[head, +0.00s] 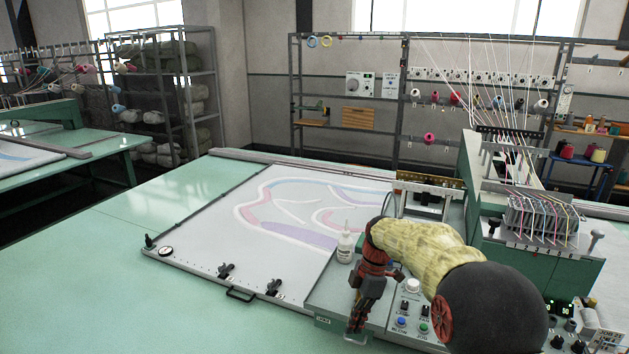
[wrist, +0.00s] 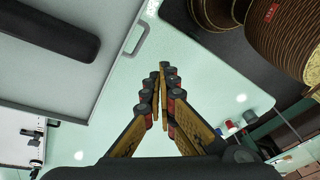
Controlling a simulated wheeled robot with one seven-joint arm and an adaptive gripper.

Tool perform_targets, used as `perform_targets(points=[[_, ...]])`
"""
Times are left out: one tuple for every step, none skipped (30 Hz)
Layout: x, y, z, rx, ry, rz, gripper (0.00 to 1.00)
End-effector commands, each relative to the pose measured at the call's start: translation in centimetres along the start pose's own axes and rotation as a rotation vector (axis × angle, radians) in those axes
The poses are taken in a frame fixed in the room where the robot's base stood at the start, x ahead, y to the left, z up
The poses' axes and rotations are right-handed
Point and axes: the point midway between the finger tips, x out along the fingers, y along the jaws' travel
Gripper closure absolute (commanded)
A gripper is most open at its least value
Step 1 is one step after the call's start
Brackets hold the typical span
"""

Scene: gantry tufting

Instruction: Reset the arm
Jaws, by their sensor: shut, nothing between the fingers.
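My gripper (head: 358,325) points down near the front edge of the control panel (head: 378,314), right of centre in the head view. My arm, with a yellow sleeve and a black round joint, reaches in from the lower right. In the wrist view my gripper (wrist: 162,82) shows its two fingers closed together at the tips, with nothing held. Below the fingers there is a pale green surface (wrist: 110,135). My arm hides part of the panel and of the machine behind it.
A white bottle (head: 345,246) stands close behind my gripper. The panel carries knobs and buttons (head: 402,322). A framed cloth with coloured curves (head: 215,235) lies to the left. The green tufting machine (head: 535,255) with threads stands right. The green table (head: 90,270) is clear at front left.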

Motion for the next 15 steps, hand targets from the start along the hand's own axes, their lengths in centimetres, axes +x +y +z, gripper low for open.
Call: perform_targets(points=[[1.2,-0.8,0.4,0.114,-0.008,-0.014,1.0],[1.6,-1.2,0.6,0.186,-0.015,-0.017,1.0],[1.9,-1.9,0.8,0.281,-0.026,-0.016,1.0],[2.0,-2.4,0.9,0.352,-0.033,-0.012,1.0],[2.0,-3.0,1.0,0.423,-0.04,-0.006,1.0],[1.9,-3.9,1.1,0.516,-0.05,0.004,1.0],[1.6,-4.6,1.2,0.584,-0.057,0.014,1.0],[1.4,-5.3,1.2,0.654,-0.063,0.027,1.0],[1.0,-6.4,1.3,0.746,-0.069,0.044,1.0],[0.6,-7.2,1.3,0.814,-0.073,0.062,1.0],[0.2,-8.1,1.3,0.881,-0.076,0.078,1.0],[-0.4,-9.4,1.3,0.971,-0.077,0.105,1.0],[-0.9,-10.4,1.2,1.038,-0.076,0.125,1.0],[-1.4,-11.5,1.2,1.104,-0.074,0.149,1.0],[-2.1,-13.0,1.1,1.191,-0.067,0.181,1.0]])
